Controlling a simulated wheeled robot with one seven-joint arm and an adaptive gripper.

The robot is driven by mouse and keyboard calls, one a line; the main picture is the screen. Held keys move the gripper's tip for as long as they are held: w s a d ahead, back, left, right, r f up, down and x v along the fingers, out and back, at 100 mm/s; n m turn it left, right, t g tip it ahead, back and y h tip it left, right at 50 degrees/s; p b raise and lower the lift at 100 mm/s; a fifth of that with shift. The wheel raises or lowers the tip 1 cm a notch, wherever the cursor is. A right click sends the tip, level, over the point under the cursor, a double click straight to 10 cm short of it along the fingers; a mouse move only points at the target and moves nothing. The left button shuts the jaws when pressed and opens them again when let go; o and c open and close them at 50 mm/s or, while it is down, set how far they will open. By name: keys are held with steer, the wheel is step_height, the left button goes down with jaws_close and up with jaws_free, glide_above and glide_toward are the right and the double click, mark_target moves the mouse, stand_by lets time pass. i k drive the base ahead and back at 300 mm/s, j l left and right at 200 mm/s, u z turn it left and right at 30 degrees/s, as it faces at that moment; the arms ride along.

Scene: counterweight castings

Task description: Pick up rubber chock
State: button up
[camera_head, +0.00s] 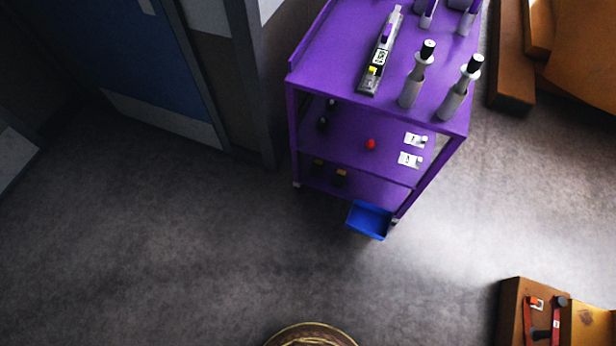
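I cannot pick out a rubber chock with certainty. Dark rounded items (322,124) sit at the left of the middle shelf. My gripper is not in view.
Bottles (417,78) and a long grey tool (380,55) are on the cart top. A blue bin (369,220) is at its foot. A brown box with tools (511,308) is lower right, and a round rimmed object (312,328) bottom centre. Left floor is clear.

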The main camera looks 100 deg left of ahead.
mark_target(340, 177)
steer(key=u, duration=2.9)
steer(key=i+j+z, duration=0.1)
steer(key=z, duration=1)
steer(key=j+z, duration=0.5)
steer(key=j, duration=0.3)
steer(key=k+j+z, duration=0.1)
steer(key=j+z, duration=0.35)
steer(key=j, duration=0.8)
steer(key=k+j, duration=0.1)
steer(key=j, duration=0.3)
